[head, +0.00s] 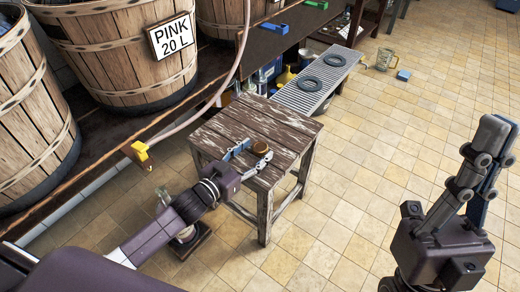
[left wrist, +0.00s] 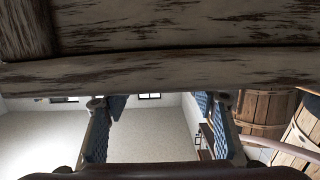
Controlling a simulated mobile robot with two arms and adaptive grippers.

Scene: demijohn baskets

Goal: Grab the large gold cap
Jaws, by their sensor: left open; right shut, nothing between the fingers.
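A small round brown-gold cap (head: 260,147) sits on the weathered wooden stool (head: 247,121), near its front right part. My left gripper (head: 253,152) is open over the stool's front edge, with its fingertips close to the cap on the near side. I cannot tell whether they touch it. In the left wrist view, the two blue-padded fingers of the left gripper (left wrist: 158,108) stand apart with nothing seen between them. The stool's planks (left wrist: 170,75) fill the top there, and the cap is not seen. My right gripper (head: 487,150) is shut and empty at the right, away from the stool.
Wooden tubs, one with a "PINK 20 L" sign (head: 172,38), stand on a dark bench at the left. A slatted grey rack (head: 305,93) with two dark rings is behind the stool. A glass bottle (head: 183,232) stands below my left arm. Tiled floor at right is mostly clear.

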